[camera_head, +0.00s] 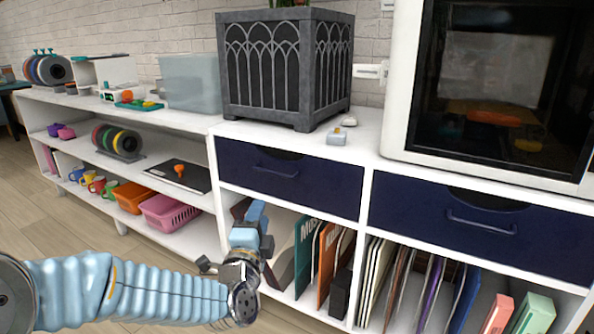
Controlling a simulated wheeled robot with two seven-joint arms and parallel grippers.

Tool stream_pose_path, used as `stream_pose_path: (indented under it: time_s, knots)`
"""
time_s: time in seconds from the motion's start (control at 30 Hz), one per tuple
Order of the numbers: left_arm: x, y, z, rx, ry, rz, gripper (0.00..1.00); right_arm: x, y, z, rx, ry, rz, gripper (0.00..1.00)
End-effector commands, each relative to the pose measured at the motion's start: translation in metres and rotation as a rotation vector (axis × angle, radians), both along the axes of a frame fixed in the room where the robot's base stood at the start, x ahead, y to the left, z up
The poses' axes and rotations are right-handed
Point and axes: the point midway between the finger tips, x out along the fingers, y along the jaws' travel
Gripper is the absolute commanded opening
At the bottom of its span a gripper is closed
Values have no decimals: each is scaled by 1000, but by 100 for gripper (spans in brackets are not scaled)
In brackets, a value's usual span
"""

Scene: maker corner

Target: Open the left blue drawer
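The left blue drawer (320,187) is dark navy, with a grey bar handle (275,172) and a dark cut-out at its top edge. Its front looks flush with the white cabinet, so it appears shut. My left gripper (253,217) is below and left of the handle, in front of the open shelf under the drawer. It looks apart from the handle. Its fingers are hard to make out, so I cannot tell whether they are open. My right gripper is out of view.
A second blue drawer (420,206) is at right, also shut. Books and folders (303,257) stand in the shelf below. A dark planter (264,70) and a white-framed printer-like box (400,75) stand on top. Low white shelves (180,118) extend left.

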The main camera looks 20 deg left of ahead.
Motion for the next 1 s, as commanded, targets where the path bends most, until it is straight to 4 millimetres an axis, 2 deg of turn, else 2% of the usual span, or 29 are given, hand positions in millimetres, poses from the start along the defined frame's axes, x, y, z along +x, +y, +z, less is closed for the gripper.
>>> stream_pose_path:
  time_s: [0.17, 0.6, 0.67, 0.8, 1.0]
  knots:
    - [0, 5, 10, 26, -11, 19, 36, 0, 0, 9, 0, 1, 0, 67]
    - [25, 13, 17, 26, -5, 14, 36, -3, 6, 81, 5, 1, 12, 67]
    - [42, 19, 14, 26, -13, 15, 36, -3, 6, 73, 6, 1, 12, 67]
    - [74, 30, 20, 26, -12, 16, 36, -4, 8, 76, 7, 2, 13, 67]
    - [109, 41, 26, 25, -12, 16, 36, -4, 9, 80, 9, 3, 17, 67]
